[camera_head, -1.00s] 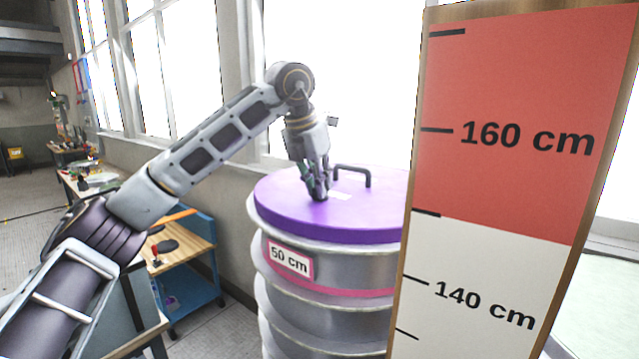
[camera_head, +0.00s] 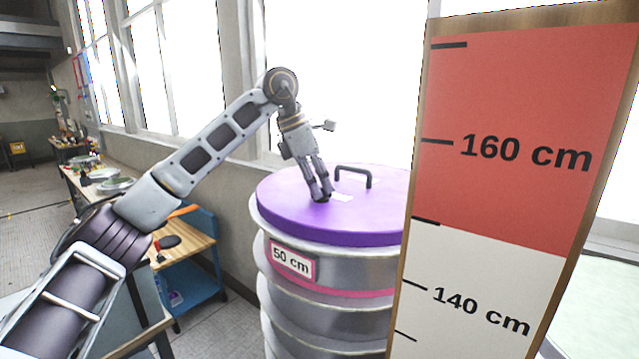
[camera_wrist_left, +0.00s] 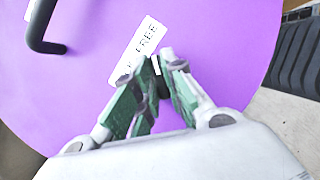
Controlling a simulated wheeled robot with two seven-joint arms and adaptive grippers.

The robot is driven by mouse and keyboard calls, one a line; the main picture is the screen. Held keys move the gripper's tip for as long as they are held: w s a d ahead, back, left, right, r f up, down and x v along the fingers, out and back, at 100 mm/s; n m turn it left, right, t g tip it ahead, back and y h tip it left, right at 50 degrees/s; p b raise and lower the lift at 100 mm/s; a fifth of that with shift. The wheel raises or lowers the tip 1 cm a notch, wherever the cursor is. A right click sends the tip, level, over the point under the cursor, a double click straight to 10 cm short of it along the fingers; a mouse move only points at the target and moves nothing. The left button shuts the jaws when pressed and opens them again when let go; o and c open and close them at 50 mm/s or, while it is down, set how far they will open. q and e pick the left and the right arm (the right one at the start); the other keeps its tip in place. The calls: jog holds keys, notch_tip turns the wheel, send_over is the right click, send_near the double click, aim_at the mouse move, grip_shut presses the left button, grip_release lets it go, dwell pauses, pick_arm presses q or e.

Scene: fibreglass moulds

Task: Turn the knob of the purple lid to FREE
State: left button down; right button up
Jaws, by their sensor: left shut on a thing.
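The purple lid (camera_head: 285,212) lies flat on top of a ribbed metal drum. It fills most of the left wrist view (camera_wrist_left: 60,100). My left gripper (camera_head: 322,197) reaches down to the lid from the left, its fingers leaning. In the left wrist view its fingertips (camera_wrist_left: 160,66) are close together, shut on the knob, which the fingers almost wholly hide. A white label (camera_wrist_left: 142,42) reading FREE lies beside the fingertips; its other end is partly covered by a finger. Which way the knob points cannot be told. My right gripper is not in view.
A dark handle (camera_head: 355,176) stands up from the lid behind the label. A tall height board (camera_head: 510,150) hides the drum's right side. The drum (camera_head: 350,270) bears a 50 cm sign (camera_head: 291,262). A blue-framed workbench (camera_head: 190,245) stands to the left.

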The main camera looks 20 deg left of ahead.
pick_arm(q)
jog(key=shift+m, duration=0.4)
jog(key=c, duration=1.5)
grip_release()
jog(key=shift+v, duration=6)
jog(key=shift+w+a, duration=0.1)
